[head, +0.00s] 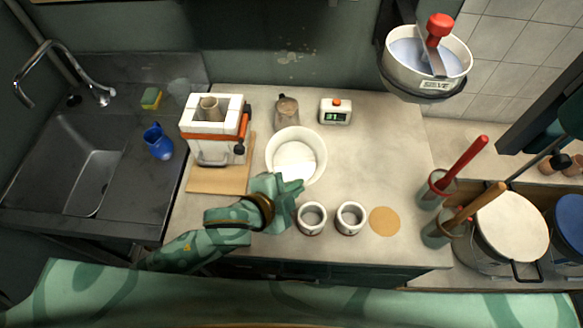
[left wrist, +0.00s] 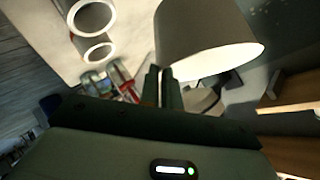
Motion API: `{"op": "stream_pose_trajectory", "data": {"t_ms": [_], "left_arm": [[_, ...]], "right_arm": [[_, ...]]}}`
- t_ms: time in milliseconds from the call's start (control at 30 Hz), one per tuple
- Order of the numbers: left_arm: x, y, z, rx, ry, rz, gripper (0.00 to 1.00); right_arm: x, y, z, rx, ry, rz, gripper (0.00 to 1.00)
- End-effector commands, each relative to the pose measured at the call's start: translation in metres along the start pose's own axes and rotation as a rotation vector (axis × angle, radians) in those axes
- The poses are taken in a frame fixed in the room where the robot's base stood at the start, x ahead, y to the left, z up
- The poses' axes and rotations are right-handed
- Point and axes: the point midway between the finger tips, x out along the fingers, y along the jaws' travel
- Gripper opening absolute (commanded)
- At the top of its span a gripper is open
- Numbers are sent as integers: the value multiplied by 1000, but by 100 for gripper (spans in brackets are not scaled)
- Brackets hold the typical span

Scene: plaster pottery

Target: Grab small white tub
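The small white tub (head: 308,143) stands on the worktop with pale material in its bottom. My left gripper (head: 293,187) is at its front rim in the head view. In the left wrist view the tub (left wrist: 207,35) fills the top, to the right of the two fingers. The fingers (left wrist: 163,88) are close together with a narrow gap, and the tub's edge runs down between them. They look shut on its wall, though the contact itself is partly hidden. My right gripper is not in view.
Two small white pots (head: 311,218) (head: 350,218) stand just right of the gripper. A timer (head: 336,112) and brown jar (head: 287,109) are behind the tub. A white block device (head: 214,142) stands left.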

Motion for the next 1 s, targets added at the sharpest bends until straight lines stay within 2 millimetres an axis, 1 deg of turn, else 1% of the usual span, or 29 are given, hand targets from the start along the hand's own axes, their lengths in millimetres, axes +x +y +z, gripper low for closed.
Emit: {"op": "stream_pose_trajectory", "data": {"t_ms": [33,100,400,633,1000], "left_arm": [[-8,-1,-7,0,1,0,0],[-13,3,-11,0,1,-1,0],[-32,14,-26,0,1,-2,0],[-39,19,-32,1,1,-2,0],[-41,21,-33,1,1,-3,0]], "right_arm": [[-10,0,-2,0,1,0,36],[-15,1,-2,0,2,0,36],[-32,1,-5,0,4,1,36],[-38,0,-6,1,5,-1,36],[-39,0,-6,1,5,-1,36]]}}
